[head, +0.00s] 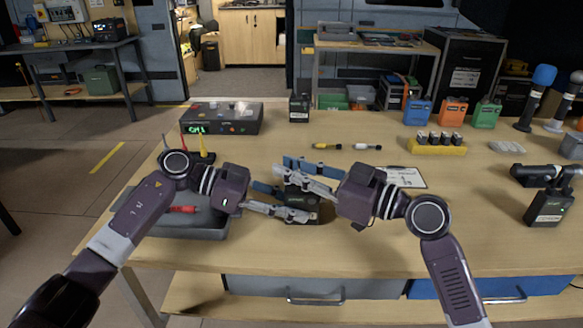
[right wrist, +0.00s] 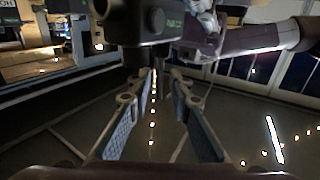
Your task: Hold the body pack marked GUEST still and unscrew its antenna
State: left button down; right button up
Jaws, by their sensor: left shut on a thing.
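A dark body pack (head: 312,206) is at the middle front of the table, largely hidden by my grippers. Its marking is not readable in the head view. In the right wrist view a dark box with a green display (right wrist: 172,26) is at the top, and it appears to be this pack. My left gripper (head: 290,203) is shut on the pack from the left. My right gripper (head: 282,170) is just behind and above it. In the right wrist view its fingers (right wrist: 162,78) are apart, with a short dark stub near their tips. I cannot clearly make out the antenna.
A grey tray (head: 205,228) with a red tool lies under my left arm. A white card (head: 402,178) is right of my right gripper. Another dark pack (head: 299,107) stands behind. Blue, orange and green packs (head: 453,111) and a yellow battery holder (head: 437,148) are at the back right.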

jog(key=shift+a+m+t+h, duration=0.1)
jog(key=shift+m+t+h, duration=0.85)
jog(key=shift+t, duration=0.35)
jog(key=shift+m, duration=0.25)
jog(key=shift+t+h, duration=0.25)
jog(key=shift+t, duration=0.05)
grip_shut()
jog(key=shift+n+g+y, duration=1.6)
jog(key=shift+n+g, duration=0.3)
jog(key=shift+g, duration=0.7)
